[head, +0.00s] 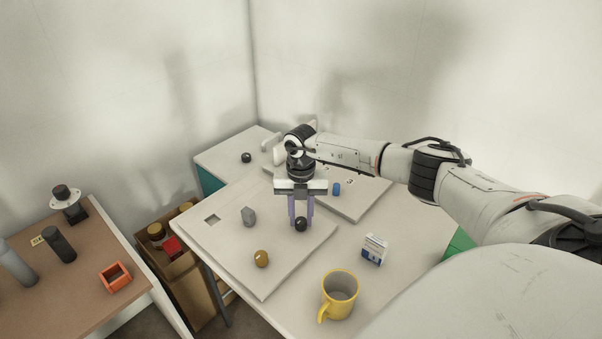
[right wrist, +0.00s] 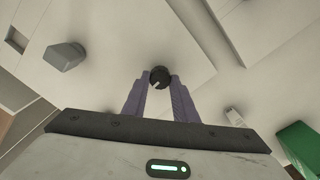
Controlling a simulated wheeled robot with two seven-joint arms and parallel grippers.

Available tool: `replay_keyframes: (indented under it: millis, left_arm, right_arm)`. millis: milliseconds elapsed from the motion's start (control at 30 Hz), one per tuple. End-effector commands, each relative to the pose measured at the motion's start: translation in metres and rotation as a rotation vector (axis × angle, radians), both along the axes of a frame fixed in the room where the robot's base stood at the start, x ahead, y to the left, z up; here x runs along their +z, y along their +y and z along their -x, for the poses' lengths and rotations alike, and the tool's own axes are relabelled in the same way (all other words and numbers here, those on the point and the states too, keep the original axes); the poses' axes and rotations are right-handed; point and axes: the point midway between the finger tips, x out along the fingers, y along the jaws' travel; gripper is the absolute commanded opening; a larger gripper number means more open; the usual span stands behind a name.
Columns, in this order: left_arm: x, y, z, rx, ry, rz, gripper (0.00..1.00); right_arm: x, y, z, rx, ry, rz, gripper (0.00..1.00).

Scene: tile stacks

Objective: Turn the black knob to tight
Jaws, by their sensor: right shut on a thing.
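The black knob (head: 301,225) stands on a pale board (head: 262,284) on the white table. My right gripper (head: 301,220) points down over it, its purple fingers shut on the knob from both sides. In the right wrist view the knob (right wrist: 159,77) sits between the two fingertips (right wrist: 159,82), and a small light mark shows on its top. Any tight label near the knob is not readable. My left gripper is in neither view.
On the same board are a grey knob (head: 249,216) and a brown knob (head: 261,258). A second board with a blue knob (head: 337,188) lies behind. A yellow mug (head: 339,292) and a small white-blue box (head: 374,249) stand to the right. A brown table (head: 75,300) is at left.

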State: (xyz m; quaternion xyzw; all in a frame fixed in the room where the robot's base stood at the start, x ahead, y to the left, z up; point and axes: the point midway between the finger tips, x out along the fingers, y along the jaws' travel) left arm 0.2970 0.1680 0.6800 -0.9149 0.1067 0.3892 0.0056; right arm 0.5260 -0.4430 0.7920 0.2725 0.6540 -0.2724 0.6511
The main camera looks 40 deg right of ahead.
Motion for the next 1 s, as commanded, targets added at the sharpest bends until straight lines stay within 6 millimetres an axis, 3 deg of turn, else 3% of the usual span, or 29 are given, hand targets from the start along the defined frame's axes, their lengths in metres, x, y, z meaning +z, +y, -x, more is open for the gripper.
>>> replay_keyframes:
  millis: [33,567,600,700,1000]
  left_arm:
    - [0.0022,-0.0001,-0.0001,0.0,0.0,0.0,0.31]
    - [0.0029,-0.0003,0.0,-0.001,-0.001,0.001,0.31]
    - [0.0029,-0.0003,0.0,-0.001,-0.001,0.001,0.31]
    - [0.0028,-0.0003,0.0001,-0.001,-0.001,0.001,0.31]
    - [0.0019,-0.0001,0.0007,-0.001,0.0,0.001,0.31]
  right_arm:
    - [0.0066,-0.0027,-0.0043,-0.017,-0.013,0.002,0.03]
    - [0.006,-0.0033,-0.0044,-0.041,-0.014,0.003,0.03]
    - [0.006,-0.0033,-0.0044,-0.04,-0.014,0.003,0.29]
    - [0.0048,-0.0027,-0.0035,-0.039,-0.011,0.003,0.45]
    - [0.0031,-0.0011,-0.0017,-0.036,-0.005,0.001,0.45]
